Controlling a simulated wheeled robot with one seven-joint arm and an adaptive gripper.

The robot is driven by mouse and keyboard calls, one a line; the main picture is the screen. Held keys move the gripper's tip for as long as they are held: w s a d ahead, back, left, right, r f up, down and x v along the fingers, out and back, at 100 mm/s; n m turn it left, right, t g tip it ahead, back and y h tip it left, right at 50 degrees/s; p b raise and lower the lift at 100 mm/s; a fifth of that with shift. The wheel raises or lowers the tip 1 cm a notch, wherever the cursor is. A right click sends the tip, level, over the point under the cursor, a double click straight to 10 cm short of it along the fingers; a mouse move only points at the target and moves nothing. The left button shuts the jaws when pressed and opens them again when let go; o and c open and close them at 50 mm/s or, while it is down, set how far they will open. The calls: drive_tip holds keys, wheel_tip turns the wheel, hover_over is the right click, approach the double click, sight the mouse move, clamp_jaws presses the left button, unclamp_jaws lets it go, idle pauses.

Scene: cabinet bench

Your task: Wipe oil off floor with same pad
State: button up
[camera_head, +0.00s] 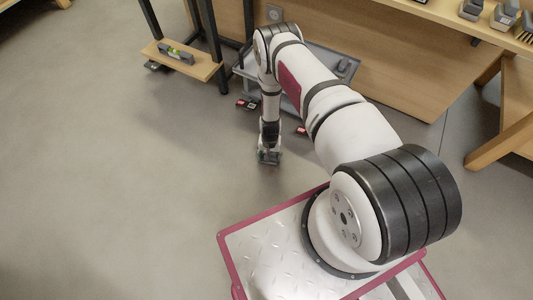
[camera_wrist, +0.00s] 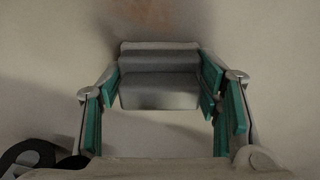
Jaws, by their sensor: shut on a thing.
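My gripper (camera_head: 268,157) points down at the open floor in front of the bench in the head view. In the wrist view its green-lined fingers (camera_wrist: 160,95) are shut on a grey pad (camera_wrist: 158,93), one finger on each side. The pad is close to the floor, but I cannot tell whether it touches. A faint brownish patch (camera_wrist: 153,14), which looks like the oil, shows on the floor just beyond the pad in the wrist view. I cannot make out the oil in the head view.
Small red-and-black items (camera_head: 247,104) lie on the floor near the bench. A grey tray (camera_head: 345,68) sits low behind my arm. A low wooden shelf (camera_head: 205,70) holds a level (camera_head: 175,53). Tools lie on the worktop at the upper right. The floor at left (camera_head: 110,170) is clear.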

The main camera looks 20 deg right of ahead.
drive_tip(key=shift+s+d+r+p, duration=0.1)
drive_tip(key=shift+s+d+p, duration=0.15)
drive_tip(key=shift+s+d, duration=0.55)
drive_tip(key=shift+s+d+f+p, duration=0.15)
drive_tip(key=shift+s+d, duration=0.35)
drive_tip(key=shift+s, duration=0.6)
drive_tip(key=shift+s+d+r+p, duration=0.15)
drive_tip(key=shift+s+d+p, duration=0.15)
drive_tip(key=shift+s+d, duration=0.95)
drive_tip(key=shift+s, duration=0.35)
drive_tip(key=shift+s+d, duration=0.45)
drive_tip(key=shift+s, duration=0.35)
wheel_tip(320, 180, up, 9)
drive_tip(key=p, duration=0.7)
drive_tip(key=shift+w, duration=0.1)
